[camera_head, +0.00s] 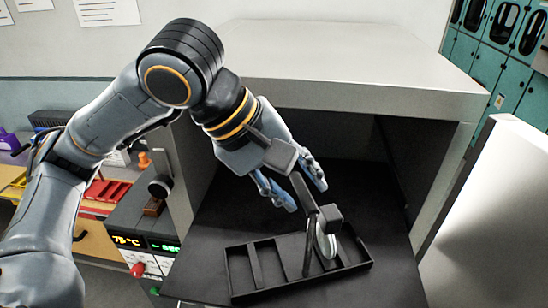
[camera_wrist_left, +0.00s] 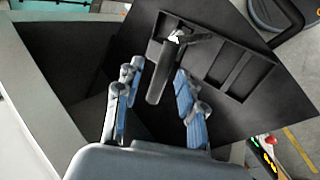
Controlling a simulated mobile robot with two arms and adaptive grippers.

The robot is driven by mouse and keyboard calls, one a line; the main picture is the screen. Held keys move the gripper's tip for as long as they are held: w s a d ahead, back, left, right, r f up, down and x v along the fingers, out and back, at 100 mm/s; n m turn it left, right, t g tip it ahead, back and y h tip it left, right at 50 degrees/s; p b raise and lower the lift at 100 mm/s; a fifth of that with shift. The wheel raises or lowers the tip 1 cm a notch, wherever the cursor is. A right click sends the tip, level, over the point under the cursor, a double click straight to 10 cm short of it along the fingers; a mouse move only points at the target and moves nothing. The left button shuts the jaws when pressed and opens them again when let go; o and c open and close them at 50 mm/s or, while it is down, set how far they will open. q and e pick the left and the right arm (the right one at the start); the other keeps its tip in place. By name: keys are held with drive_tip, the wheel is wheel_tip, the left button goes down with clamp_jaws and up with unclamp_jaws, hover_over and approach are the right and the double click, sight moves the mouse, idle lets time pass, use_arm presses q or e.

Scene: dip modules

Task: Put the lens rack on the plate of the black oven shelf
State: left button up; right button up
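The lens rack (camera_head: 343,273) is a shallow black tray with several compartments, lying on the plate (camera_head: 398,282) of the black oven shelf, near its front. A round pale lens (camera_head: 325,241) stands upright in it, partly hidden by the rack's dark post. A dark handle bar (camera_head: 304,194) reaches from the top of the post towards my left gripper (camera_head: 300,186). In the left wrist view, the handle bar (camera_wrist_left: 156,86) lies between the spread fingers of my left gripper (camera_wrist_left: 157,74), with gaps showing on both sides. The rack (camera_wrist_left: 232,67) lies beyond the fingertips. My right gripper is out of view.
The grey oven housing (camera_head: 345,60) stands over and behind the shelf, with a dark opening. A pale panel (camera_head: 490,215) stands at the right. A controller with lit digits (camera_head: 130,241) and red trays (camera_head: 107,192) are at the left. Bare plate surrounds the rack.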

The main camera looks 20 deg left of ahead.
use_arm(q)
drive_tip(key=v, duration=0.9)
drive_tip(key=shift+r+b, duration=0.2)
drive_tip(key=shift+b, duration=0.1)
drive_tip(key=shift+s+a, duration=0.15)
drive_tip(key=shift+a, duration=0.05)
